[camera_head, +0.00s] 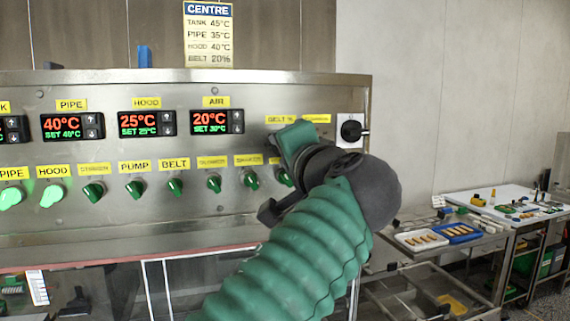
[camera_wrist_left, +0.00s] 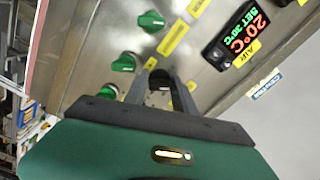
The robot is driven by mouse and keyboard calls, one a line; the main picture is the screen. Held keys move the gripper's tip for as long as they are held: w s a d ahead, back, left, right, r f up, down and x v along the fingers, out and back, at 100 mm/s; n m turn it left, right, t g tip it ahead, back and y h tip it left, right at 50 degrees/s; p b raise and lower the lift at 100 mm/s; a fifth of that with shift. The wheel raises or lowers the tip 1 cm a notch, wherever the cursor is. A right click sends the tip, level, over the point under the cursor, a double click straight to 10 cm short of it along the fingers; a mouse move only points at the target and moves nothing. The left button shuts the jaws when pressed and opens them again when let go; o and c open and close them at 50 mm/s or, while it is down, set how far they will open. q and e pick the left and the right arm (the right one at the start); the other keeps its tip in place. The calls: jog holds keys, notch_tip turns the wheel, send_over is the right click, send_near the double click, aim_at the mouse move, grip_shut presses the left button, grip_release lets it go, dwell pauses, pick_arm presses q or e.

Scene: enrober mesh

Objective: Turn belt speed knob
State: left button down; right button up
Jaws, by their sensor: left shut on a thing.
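The steel control panel (camera_head: 95,220) fills the left and middle of the head view. A yellow "BELT %" label (camera_head: 281,119) is at its right. My left gripper (camera_head: 296,146) is against the panel just below that label, and its green hand hides the belt speed knob there in the head view. In the left wrist view my left gripper (camera_wrist_left: 160,92) has its two dark fingers on either side of a small dark knob (camera_wrist_left: 160,79) on the panel and is shut on it. The knob's angle is hard to make out. My right gripper is not in view.
A black rotary switch (camera_head: 352,130) is right of the hand. Green knobs, such as the BELT knob (camera_head: 175,187), line the lower panel. The AIR display (camera_head: 210,122) reads 20°C. A CENTRE sign (camera_head: 208,35) above lists BELT 20%. A table with trays (camera_head: 422,240) stands at right.

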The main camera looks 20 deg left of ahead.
pick_arm(q)
jog(key=shift+w+d+f+n+b, duration=0.1)
jog(key=shift+f+n+b, duration=0.2)
jog(key=shift+n, duration=0.45)
jog(key=shift+d+f+n+b, duration=0.15)
jog(key=shift+n+b, duration=0.25)
jog(key=shift+n, duration=0.35)
jog(key=shift+a, duration=0.1)
jog(key=c, duration=1.2)
grip_release()
jog(key=shift+o, duration=0.4)
jog(key=shift+r, duration=0.2)
